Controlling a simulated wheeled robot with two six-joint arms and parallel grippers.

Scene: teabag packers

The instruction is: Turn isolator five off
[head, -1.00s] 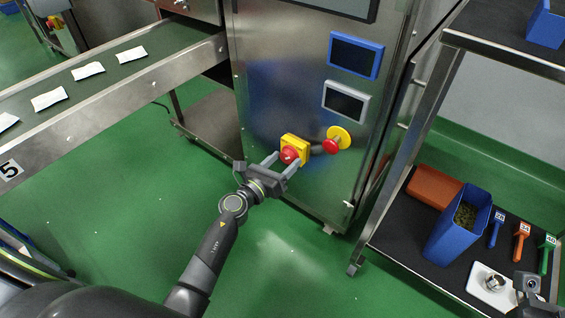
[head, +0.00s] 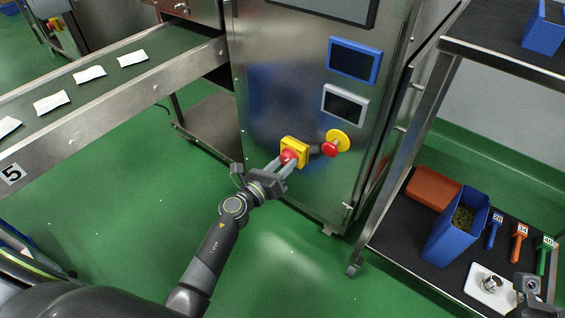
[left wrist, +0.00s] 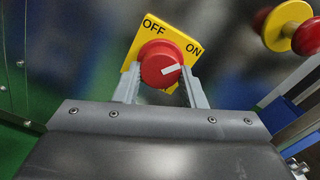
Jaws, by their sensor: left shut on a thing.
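The isolator is a red rotary knob (head: 289,156) on a yellow plate (head: 294,144), on the steel cabinet's front. In the left wrist view the knob (left wrist: 160,65) has a white mark pointing right, roughly towards the word ON. OFF is at the plate's upper left. My left gripper (head: 282,163) is shut on the knob, one finger on each side of it. A grey part of mine shows at the lower right; whether my right gripper is open or shut cannot be told.
A red emergency button (head: 329,150) on a yellow disc sits just right of the isolator. Two small screens (head: 354,60) are above. A conveyor (head: 110,95) with white teabags runs at the left. A shelf at the right holds a blue bin (head: 450,240) and scoops.

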